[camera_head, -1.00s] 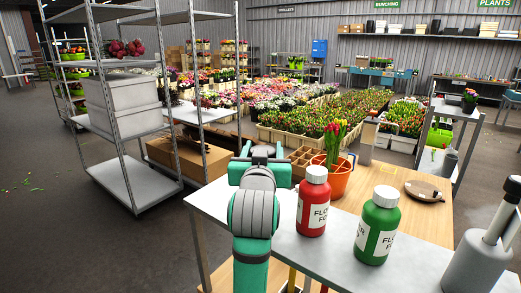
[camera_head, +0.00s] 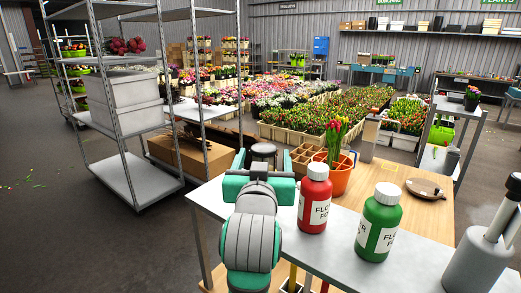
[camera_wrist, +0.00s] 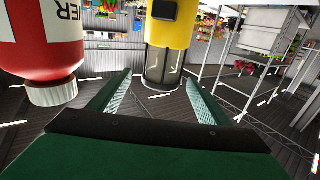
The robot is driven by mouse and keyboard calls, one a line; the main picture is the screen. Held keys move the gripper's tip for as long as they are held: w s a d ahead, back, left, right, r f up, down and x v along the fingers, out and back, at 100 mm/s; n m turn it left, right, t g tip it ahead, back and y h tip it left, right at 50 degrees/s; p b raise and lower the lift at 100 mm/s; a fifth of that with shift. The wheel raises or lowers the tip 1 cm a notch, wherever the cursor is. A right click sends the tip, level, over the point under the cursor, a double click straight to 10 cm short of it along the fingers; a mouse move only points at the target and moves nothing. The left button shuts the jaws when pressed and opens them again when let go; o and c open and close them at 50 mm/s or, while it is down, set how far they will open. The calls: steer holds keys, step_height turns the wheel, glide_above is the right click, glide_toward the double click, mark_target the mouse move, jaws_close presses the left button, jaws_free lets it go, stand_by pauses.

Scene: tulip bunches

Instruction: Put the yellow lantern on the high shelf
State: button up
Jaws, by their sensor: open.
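In the wrist view, which is upside down, the yellow lantern (camera_wrist: 168,32) stands ahead of my gripper (camera_wrist: 159,77). It has a yellow body and a dark and clear end. The fingers are open, spread to either side of it in the picture; I see no contact. In the head view my gripper (camera_head: 263,160) is over the far edge of the grey table, and my arm hides most or all of the lantern. The rack's high shelf (camera_head: 82,13) is at upper left.
A red bottle (camera_head: 314,200) stands close right of my gripper on the grey table (camera_head: 320,262), and at left in the wrist view (camera_wrist: 45,40). A green bottle (camera_head: 379,225) and a potted tulip plant (camera_head: 342,178) are farther right. Floor is clear between table and rack.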

steer(key=s, duration=0.5)
steer(key=shift+a, duration=0.2)
